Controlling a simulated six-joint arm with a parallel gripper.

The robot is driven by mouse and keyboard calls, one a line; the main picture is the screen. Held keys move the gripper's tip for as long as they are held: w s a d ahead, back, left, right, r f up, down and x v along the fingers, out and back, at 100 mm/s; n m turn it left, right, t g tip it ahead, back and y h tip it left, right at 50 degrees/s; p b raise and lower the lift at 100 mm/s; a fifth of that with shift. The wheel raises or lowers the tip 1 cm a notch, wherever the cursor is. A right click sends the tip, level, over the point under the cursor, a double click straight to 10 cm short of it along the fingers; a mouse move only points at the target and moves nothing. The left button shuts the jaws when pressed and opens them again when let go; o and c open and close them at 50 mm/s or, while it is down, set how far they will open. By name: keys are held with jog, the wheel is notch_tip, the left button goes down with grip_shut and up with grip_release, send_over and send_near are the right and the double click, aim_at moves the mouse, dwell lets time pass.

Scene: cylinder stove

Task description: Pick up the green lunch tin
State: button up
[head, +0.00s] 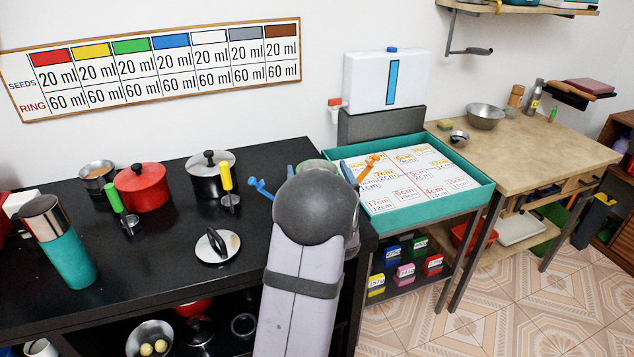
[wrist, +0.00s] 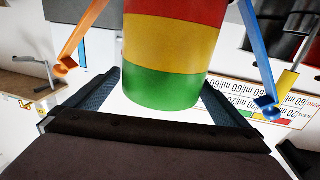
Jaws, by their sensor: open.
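The green lunch tin (wrist: 162,88) shows in the wrist view as the end tier of a stack, against a yellow tier (wrist: 170,45) and a red tier (wrist: 172,10). The wrist picture is upside down, so green is uppermost. My gripper (wrist: 162,76) is open, one finger on each side of the stack; I cannot tell whether either touches. An orange clip (wrist: 82,38) and a blue clip (wrist: 265,75) spread out beside the stack. In the head view, my arm hides the gripper and most of the stack; a pale green rim (head: 316,166) shows behind it.
On the black table (head: 180,275) stand a red pot (head: 143,188), a black pot (head: 207,180), a teal flask (head: 64,245) and a lid (head: 217,245). A teal tray with number cards (head: 476,200) lies right of my arm.

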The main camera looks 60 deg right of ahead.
aim_at(313, 161)
jog(key=shift+p+x, duration=0.35)
jog(key=shift+x, duration=1.8)
jog(key=shift+w+a+f, duration=0.1)
jog(key=shift+c, duration=0.3)
jog(key=c, duration=1.1)
notch_tip(313, 161, up, 10)
jog(key=shift+r, duration=0.1)
